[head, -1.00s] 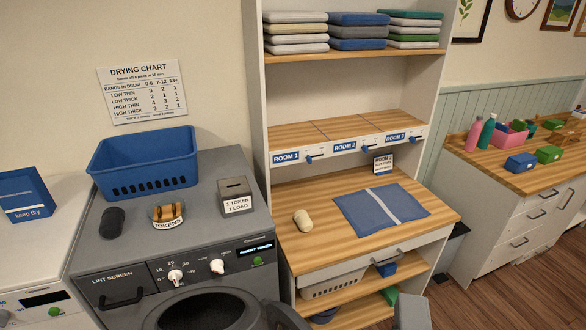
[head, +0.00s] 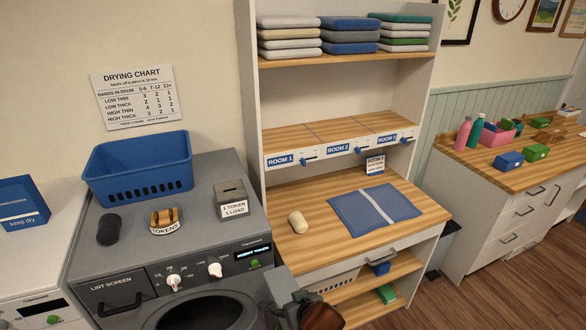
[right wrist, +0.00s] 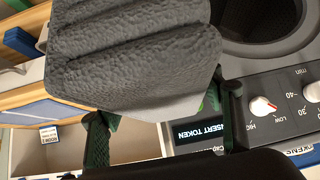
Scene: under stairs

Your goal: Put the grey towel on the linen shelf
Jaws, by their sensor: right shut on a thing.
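The grey towel (right wrist: 140,65) is a folded, textured bundle that fills the upper left of the right wrist view. My right gripper (right wrist: 165,112) is shut on it, with a dark green finger on each side. In the head view the right gripper (head: 302,300) is at the bottom edge, in front of the dryer and the shelf unit, partly cut off. A grey patch of the towel (head: 283,290) shows beside it. The linen shelf unit (head: 249,130) has folded linen stacked on its top shelf and an empty middle shelf (head: 292,136) labelled ROOM 1, 2 and 3. My left gripper is not in view.
The dryer (head: 170,242) stands left, bearing a blue basket (head: 140,168), a token dish (head: 166,222) and a token box (head: 231,202). The unit's worktop (head: 290,190) holds a blue mat (head: 375,208) and a cream roll (head: 298,222). A counter (head: 480,168) stands right.

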